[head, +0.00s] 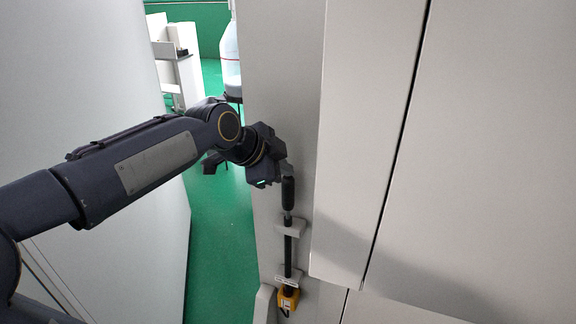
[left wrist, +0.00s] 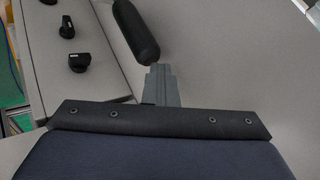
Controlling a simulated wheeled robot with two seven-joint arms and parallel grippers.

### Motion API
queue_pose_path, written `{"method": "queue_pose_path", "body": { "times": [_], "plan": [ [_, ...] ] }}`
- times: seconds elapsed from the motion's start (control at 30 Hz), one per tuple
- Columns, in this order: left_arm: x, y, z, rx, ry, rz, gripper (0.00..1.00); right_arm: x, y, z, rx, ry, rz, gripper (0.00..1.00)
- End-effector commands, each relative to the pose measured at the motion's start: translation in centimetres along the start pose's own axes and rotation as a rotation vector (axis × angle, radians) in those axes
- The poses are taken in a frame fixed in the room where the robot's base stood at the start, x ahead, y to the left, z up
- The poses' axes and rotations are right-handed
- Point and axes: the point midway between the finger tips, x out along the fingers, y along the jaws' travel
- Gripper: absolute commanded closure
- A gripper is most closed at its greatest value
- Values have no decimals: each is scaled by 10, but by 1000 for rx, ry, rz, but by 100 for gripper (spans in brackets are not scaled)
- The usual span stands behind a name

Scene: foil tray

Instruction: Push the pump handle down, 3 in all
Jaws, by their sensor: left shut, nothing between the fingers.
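The pump handle (head: 288,193) is a black grip on a dark rod, upright against the pale grey panel. The rod passes through two grey brackets (head: 290,228), with a yellow part (head: 288,298) at its lower end. My left gripper (head: 286,172) is shut and empty, its tip close to the top of the handle. In the left wrist view the shut fingers (left wrist: 160,82) point at the end of the black handle (left wrist: 138,30). I cannot tell whether they touch. My right gripper is not in view.
Grey cabinet faces (head: 370,120) stand close on the right, and a large pale panel (head: 80,70) on the left. A clear bottle (head: 231,60) is behind my arm. Black knobs (left wrist: 78,62) show in the left wrist view. Green floor (head: 225,240) lies open between the panels.

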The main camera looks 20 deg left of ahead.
Motion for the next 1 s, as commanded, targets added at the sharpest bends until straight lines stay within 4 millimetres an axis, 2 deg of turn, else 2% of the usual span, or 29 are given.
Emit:
{"method": "queue_pose_path", "body": {
  "times": [1.0],
  "plan": [
    [10,8,8,0,-4,5,100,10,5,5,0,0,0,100]
  ]
}}
